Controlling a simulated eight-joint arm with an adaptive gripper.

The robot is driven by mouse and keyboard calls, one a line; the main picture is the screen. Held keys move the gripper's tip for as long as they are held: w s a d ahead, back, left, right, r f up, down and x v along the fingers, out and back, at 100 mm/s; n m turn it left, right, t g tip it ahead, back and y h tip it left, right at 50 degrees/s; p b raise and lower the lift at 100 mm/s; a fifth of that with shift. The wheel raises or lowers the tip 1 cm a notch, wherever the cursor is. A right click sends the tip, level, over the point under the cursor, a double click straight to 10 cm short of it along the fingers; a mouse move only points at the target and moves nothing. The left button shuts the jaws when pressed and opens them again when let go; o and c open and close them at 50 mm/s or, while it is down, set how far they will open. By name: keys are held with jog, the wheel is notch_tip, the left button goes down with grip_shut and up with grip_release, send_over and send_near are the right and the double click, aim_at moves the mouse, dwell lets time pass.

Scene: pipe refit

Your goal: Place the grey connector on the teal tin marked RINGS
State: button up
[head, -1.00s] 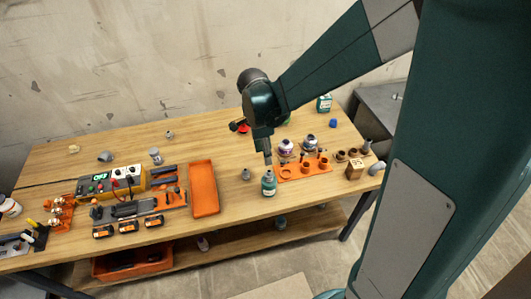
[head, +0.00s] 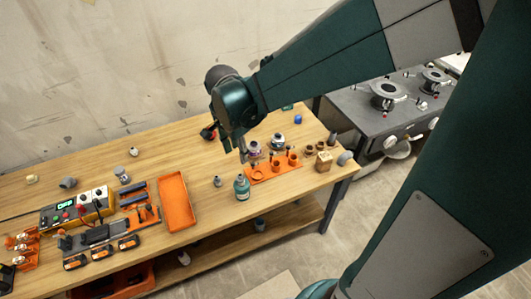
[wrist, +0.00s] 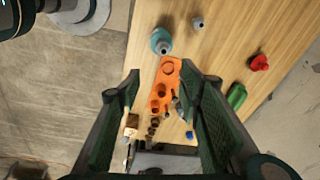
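A small grey connector (head: 217,181) stands on the table left of the teal bottle; a grey piece (wrist: 197,23) beside the bottle in the wrist view looks like the same one. Other grey fittings are in view, so I cannot be sure which one is meant. A teal patch (head: 287,106) at the back right appears to be the tin, mostly hidden behind my arm; no RINGS lettering is readable. My gripper (head: 243,156) hangs above the table by the orange rack. In the wrist view my gripper (wrist: 160,73) has its fingers wide apart, with nothing held.
The teal bottle (head: 242,187) stands near the front edge, beside the orange rack (head: 275,173). An orange tray (head: 177,201) lies further left. A grey elbow (head: 68,183) and a blue piece (head: 298,119) are on the table.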

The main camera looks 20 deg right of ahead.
jog(key=s+d+r+n+t, duration=0.1)
jog(key=s+r+n+t, duration=0.2)
jog(key=s+r+n, duration=0.3)
jog(key=s+d+r+n+t+y, duration=0.1)
jog(key=s+d+r+n+t, duration=0.1)
jog(key=s+r+n, duration=0.5)
jog(key=shift+s+d+n+t, duration=0.25)
jog(key=shift+s+n+t, duration=0.25)
jog(key=shift+s+n, duration=0.7)
jog(key=shift+s+f, duration=0.15)
jog(key=shift+s, duration=0.05)
